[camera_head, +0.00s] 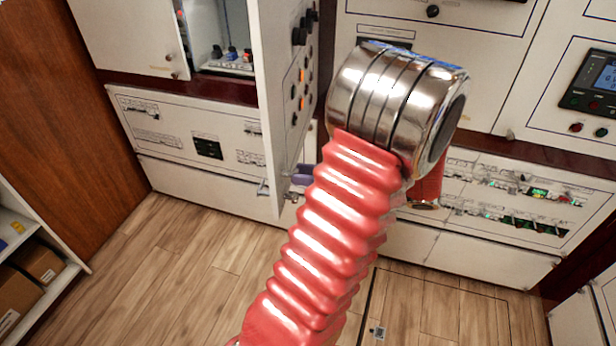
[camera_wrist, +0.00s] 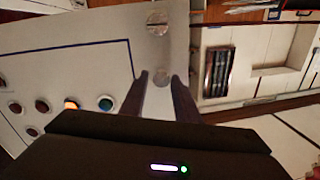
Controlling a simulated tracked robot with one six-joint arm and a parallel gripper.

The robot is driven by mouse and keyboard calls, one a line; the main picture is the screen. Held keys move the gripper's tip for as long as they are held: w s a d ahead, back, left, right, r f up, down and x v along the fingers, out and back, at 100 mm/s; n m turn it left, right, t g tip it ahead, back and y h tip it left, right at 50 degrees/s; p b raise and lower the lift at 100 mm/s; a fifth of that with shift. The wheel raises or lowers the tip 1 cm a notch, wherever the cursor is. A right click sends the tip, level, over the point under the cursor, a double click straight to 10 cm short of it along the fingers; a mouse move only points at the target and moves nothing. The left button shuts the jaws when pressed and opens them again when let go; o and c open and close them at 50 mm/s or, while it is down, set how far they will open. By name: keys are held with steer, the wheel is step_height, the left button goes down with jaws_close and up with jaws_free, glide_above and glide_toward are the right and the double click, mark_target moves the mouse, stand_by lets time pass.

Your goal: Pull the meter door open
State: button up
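The meter door (camera_head: 285,60) is a white panel that stands swung out from the cabinet, with dark knobs and lit buttons on the face turned to the right. Left of it the compartment (camera_head: 225,35) shows open. My gripper (camera_head: 303,174) is low beside the door's button face, mostly hidden behind my red arm. In the wrist view its two dark fingers (camera_wrist: 160,78) are apart in front of the door face (camera_wrist: 90,55), close to the door's edge. A round metal piece (camera_wrist: 161,76) shows between the fingertips; contact cannot be told.
Shelves with cardboard boxes (camera_head: 38,262) and a brown wooden panel (camera_head: 45,110) stand at the left. More white cabinets with a meter display (camera_head: 592,82) line the right. The wooden floor (camera_head: 170,250) in front of the door is clear.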

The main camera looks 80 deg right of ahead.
steer(key=shift+o, duration=1.3)
steer(key=s, duration=1.3)
steer(key=shift+s+a, duration=0.25)
steer(key=shift+s, duration=0.1)
steer(key=shift+f, duration=0.1)
